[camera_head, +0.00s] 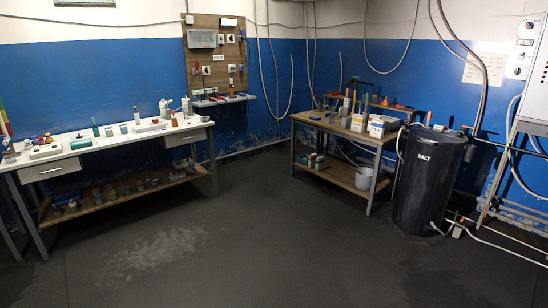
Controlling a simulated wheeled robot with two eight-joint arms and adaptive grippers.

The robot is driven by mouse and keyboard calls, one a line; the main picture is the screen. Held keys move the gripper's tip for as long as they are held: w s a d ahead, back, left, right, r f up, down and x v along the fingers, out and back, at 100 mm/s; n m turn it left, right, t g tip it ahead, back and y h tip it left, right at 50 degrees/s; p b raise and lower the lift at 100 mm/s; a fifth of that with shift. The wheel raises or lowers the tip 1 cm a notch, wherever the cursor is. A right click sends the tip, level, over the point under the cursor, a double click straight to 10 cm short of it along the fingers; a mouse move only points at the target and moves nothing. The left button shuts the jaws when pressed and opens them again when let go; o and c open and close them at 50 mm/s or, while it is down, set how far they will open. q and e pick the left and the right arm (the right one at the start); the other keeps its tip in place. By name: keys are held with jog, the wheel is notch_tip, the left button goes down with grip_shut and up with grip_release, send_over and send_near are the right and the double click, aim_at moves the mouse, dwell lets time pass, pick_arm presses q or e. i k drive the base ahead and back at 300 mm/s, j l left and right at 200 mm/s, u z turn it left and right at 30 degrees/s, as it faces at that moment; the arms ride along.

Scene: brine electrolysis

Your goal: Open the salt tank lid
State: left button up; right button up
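The salt tank (424,185) is a tall black cylinder marked "SALT". It stands upright on the floor at the right, beside the wooden workbench. Its flat dark lid (438,133) is on top and looks shut. A small handle or fitting shows at the rim, too small to make out. Neither of my grippers is in the head view.
A wooden workbench (338,129) with tools and boxes stands left of the tank, a grey bucket (364,178) on its lower shelf. A white-topped bench (95,145) is at the left. Hoses lie right of the tank. The middle floor (240,240) is clear.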

aim_at(427, 139)
jog(key=i, duration=1.4)
jog(key=i+j, duration=0.1)
jog(key=i, duration=1.3)
jog(key=i+j+z, duration=0.1)
jog(key=i+z, duration=0.35)
jog(key=i+j+z, duration=0.45)
jog(key=i, duration=0.2)
jog(key=i+j+z, duration=0.9)
jog(key=j, duration=0.2)
